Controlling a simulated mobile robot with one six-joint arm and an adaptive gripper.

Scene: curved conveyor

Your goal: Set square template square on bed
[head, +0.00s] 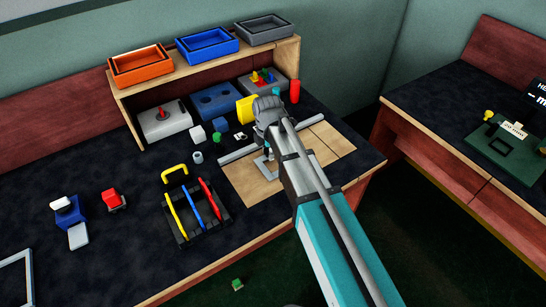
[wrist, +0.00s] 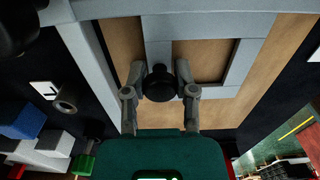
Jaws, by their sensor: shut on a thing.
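The grey square template (wrist: 252,50) is an open frame with a black knob (wrist: 160,83) near one corner. My gripper (wrist: 160,92) is shut on the knob, one finger on each side. The template is over the wooden bed (head: 245,185), which also shows in the wrist view (wrist: 118,45). Its sides look nearly parallel to the grey bars along the bed's edges. Bare wood shows between it and the left bar (wrist: 90,65); it appears close against the top bar (wrist: 110,8). I cannot tell whether it touches the bed. In the head view my arm hides much of it.
A shelf (head: 290,47) carries orange, blue and grey bins.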

